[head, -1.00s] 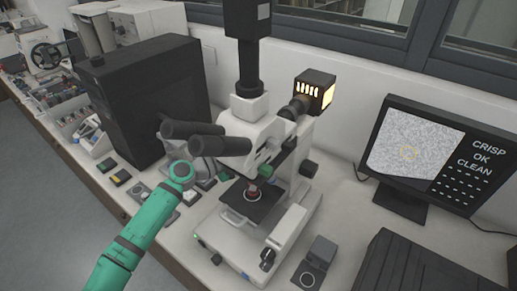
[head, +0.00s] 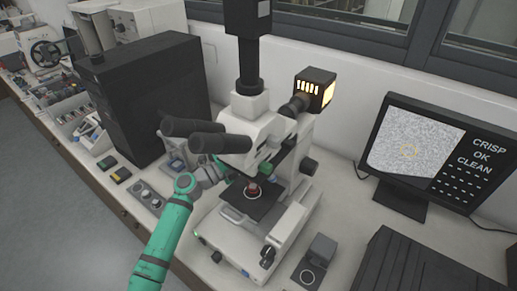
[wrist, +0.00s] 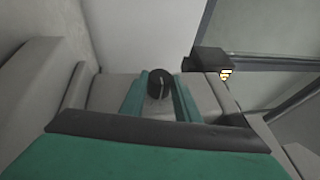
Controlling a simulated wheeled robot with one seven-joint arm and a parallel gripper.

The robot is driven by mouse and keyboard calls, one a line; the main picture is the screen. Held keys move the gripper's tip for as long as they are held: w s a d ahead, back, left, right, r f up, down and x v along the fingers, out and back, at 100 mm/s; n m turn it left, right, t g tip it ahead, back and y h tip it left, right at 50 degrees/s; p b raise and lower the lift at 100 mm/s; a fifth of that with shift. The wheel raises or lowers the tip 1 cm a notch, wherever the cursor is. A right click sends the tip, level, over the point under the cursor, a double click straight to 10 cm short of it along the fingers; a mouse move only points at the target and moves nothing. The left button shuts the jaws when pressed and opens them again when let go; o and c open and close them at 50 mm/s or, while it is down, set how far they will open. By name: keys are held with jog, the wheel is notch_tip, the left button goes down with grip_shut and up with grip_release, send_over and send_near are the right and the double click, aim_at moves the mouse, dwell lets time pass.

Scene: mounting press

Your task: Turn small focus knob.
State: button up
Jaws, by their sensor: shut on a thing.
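The white microscope (head: 285,215) stands on the bench, its black eyepieces (head: 205,135) pointing left. In the wrist view, a small black knob (wrist: 158,83) with a pale line on its face sits between the two green fingers of my gripper (wrist: 160,92). My gripper is shut on this knob at the microscope's side. In the head view, my green arm (head: 170,225) reaches to the microscope's left side; its fingertips and the held knob are hidden there. A dark knob (head: 308,166) shows on the microscope's right side. The monitor (head: 425,150) reads CRISP OK CLEAN beside a grainy grey picture.
A black cabinet (head: 145,95) stands left of the microscope, close to my arm. A small control box (head: 146,196) lies on the bench near my arm. A grey block (head: 322,248) stands at the right front. The lamp housing (head: 315,88) glows behind.

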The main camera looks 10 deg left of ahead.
jog(key=shift+d, duration=0.15)
jog(key=o, duration=1)
jog(key=shift+o, duration=0.2)
jog(key=v, duration=1.1)
jog(key=shift+w, duration=0.1)
dwell(0.6)
